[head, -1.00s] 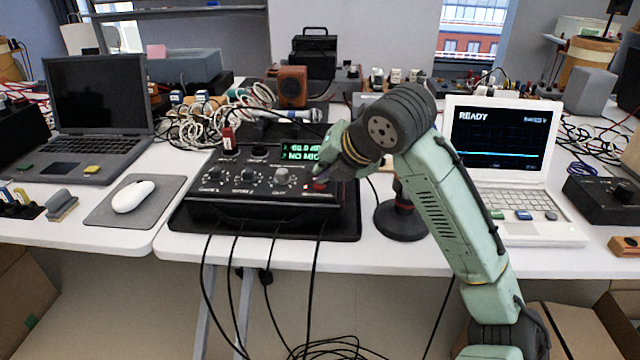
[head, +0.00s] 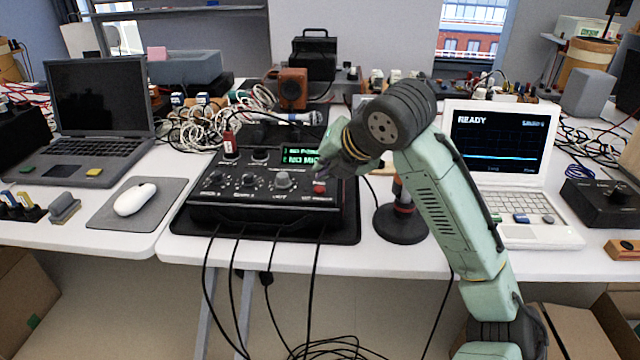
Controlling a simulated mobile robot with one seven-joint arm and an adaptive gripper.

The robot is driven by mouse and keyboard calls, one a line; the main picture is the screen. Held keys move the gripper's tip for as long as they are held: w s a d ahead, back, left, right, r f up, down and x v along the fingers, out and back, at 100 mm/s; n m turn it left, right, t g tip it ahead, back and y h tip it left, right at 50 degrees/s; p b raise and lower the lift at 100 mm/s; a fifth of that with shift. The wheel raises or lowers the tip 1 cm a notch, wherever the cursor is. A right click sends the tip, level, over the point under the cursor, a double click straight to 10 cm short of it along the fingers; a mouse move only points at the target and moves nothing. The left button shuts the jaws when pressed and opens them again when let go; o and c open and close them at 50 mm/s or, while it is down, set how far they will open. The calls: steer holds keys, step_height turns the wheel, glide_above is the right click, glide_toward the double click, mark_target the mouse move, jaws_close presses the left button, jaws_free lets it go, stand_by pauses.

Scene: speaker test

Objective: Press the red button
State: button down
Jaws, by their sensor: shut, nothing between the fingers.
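The red button (head: 319,188) is at the front right of the black control box (head: 262,212), right of a row of knobs. My gripper (head: 324,172) is shut and empty, pointing down-left, just above and behind the button in the picture. The button shows clear in front of the fingertips, and I see a small gap between them. My wrist and hand hide part of the box's back right corner and part of its display.
A green-lit display (head: 300,156) shows text that includes "NO MIC". A microphone (head: 290,117) lies behind the box. A round black stand (head: 402,222) is close right of it. A white laptop (head: 500,165) reading "READY" stands farther right. Cables hang off the front table edge.

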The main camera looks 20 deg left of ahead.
mark_target(324, 188)
step_height(324, 188, up, 6)
steer(key=p, duration=0.4)
steer(key=shift+p, duration=0.4)
